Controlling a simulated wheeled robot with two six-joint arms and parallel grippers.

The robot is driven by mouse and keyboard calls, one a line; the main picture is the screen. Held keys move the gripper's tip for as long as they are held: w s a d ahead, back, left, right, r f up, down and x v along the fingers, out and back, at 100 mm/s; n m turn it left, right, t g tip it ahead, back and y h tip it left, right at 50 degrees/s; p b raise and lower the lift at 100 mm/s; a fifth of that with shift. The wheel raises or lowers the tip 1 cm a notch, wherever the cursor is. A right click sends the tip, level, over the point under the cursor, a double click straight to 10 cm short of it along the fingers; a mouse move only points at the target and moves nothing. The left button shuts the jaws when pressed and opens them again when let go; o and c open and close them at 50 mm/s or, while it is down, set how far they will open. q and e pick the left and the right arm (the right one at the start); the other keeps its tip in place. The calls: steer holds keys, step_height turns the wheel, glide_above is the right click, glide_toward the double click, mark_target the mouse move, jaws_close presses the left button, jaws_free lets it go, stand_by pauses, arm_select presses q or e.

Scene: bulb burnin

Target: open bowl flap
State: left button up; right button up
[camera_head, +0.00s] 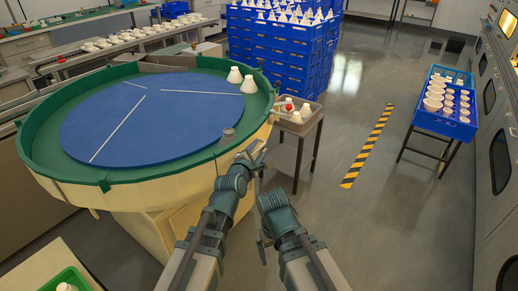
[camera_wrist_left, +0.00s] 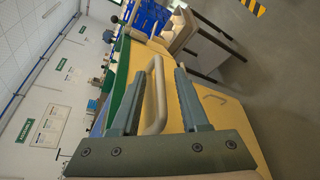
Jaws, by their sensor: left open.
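The round bowl (camera_head: 60,178) has a green rim wall, a cream outer side and a blue disc inside. In the left wrist view, a cream looped handle (camera_wrist_left: 153,119) stands out from the yellow side panel (camera_wrist_left: 225,110). My left gripper (camera_head: 257,153) is open at the bowl's near right side. In the left wrist view, its two fingers (camera_wrist_left: 158,74) lie on either side of the handle, and I cannot tell whether they touch it. My right arm (camera_head: 278,212) is folded in front, and its fingers are not clear. I cannot make out the flap's edges.
A small table with a bin (camera_head: 305,122) stands just right of my left gripper. Stacked blue crates (camera_head: 275,50) are behind. A blue crate of cups (camera_head: 428,122) stands at right. The floor between is clear.

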arm_select(q)
steer(key=shift+w+d+f, duration=0.15)
steer(key=shift+w+d, duration=0.1)
steer(key=shift+w, duration=0.4)
steer(key=shift+c, duration=0.2)
jaws_close()
stand_by(0.9)
